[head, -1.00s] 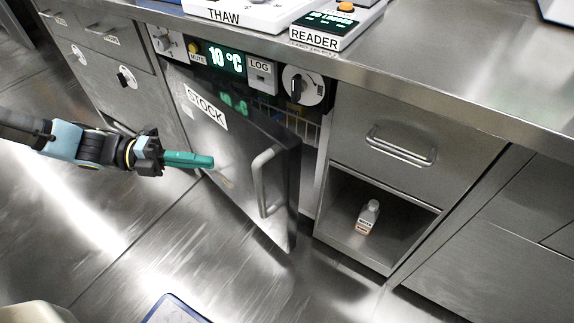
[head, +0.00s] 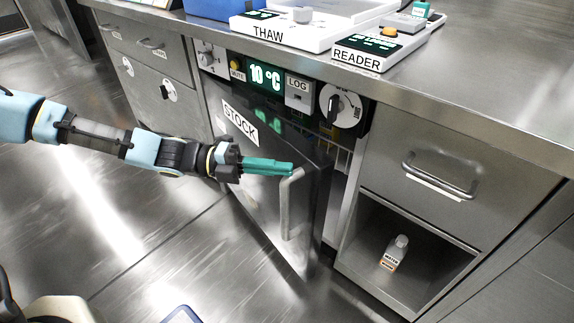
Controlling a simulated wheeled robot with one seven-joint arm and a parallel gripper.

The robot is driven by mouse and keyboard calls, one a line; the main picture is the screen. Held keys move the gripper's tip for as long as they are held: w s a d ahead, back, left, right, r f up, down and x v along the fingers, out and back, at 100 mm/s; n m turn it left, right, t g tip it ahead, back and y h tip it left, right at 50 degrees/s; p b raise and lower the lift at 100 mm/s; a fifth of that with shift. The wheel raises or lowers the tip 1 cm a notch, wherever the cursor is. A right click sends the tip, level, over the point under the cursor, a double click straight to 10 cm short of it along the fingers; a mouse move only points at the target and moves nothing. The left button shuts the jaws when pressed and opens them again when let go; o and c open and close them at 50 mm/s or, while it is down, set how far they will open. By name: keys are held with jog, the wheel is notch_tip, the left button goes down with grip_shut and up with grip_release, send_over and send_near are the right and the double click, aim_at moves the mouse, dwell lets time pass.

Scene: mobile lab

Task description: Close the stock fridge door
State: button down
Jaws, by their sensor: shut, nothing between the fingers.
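The stock fridge door (head: 262,197) is a dark steel panel labelled STOCK, under a display reading 10 °C. It stands ajar: its right edge sticks out from the cabinet, and a gap shows a white wire rack (head: 341,160) inside. Its vertical bar handle (head: 290,205) is near the right edge. My gripper (head: 291,168) comes in from the left with its green fingers shut and empty. The fingertips appear in front of the door by the top of the handle; I cannot tell whether they touch it.
An open cubby (head: 450,255) right of the fridge holds a small white bottle (head: 394,252). A drawer with a bar handle (head: 440,176) is above it. The counter (head: 480,90) carries a THAW unit (head: 270,35) and a READER (head: 370,53).

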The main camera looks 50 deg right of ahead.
jog(key=shift+s+d, duration=0.25)
jog(key=shift+d, duration=0.8)
